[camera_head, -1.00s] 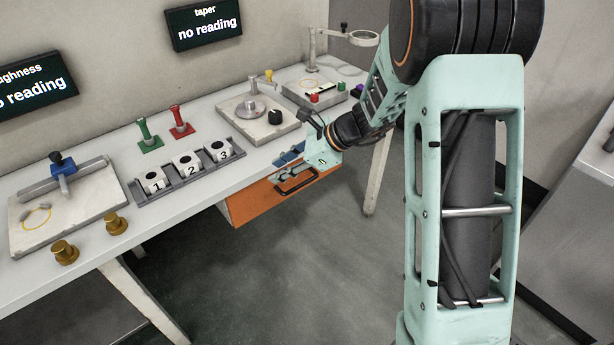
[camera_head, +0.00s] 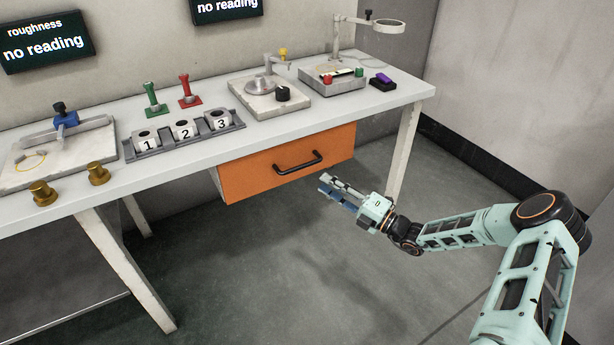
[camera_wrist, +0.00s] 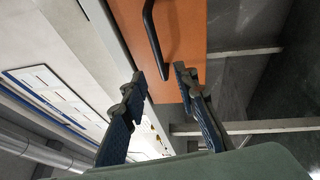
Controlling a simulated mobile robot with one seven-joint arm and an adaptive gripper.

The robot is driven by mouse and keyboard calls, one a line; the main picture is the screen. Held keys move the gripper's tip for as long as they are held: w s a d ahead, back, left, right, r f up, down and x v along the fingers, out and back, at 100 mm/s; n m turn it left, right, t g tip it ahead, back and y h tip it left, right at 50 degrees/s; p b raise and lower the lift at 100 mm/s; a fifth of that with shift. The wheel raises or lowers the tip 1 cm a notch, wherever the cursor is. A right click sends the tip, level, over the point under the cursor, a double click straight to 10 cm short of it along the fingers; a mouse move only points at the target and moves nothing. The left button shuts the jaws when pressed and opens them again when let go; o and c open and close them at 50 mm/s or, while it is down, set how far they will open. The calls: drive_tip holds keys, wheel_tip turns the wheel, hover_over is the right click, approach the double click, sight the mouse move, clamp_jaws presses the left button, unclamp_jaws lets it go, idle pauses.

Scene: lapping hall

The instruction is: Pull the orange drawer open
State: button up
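The orange drawer (camera_head: 250,180) sits under the table top and looks shut, its front close to the table's edge. Its black bar handle (camera_head: 298,163) runs across the front. My gripper (camera_head: 325,187) is in front of the drawer, below and to the right of the handle, apart from it and empty. In the wrist view my gripper (camera_wrist: 160,74) has its two fingers spread. There the orange drawer front (camera_wrist: 185,30) and part of the black handle (camera_wrist: 152,32) show beyond the fingertips, with the handle roughly in line with the gap.
The white table (camera_head: 200,160) carries a rack with three numbered blocks (camera_head: 185,140), green and red stands, brass knobs and measuring devices. A table leg (camera_head: 403,150) stands right of the drawer. The floor in front of the drawer is clear.

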sight(302, 165)
drive_tip(key=shift+m, duration=0.3)
drive_tip(key=x, duration=0.3)
drive_tip(key=b+x, duration=0.1)
drive_tip(key=x, duration=0.3)
drive_tip(key=b+x, duration=0.1)
drive_tip(key=x, duration=0.2)
drive_tip(key=shift+w+r, duration=0.2)
drive_tip(key=shift+w, duration=0.3)
drive_tip(key=shift+c, duration=0.3)
clamp_jaws()
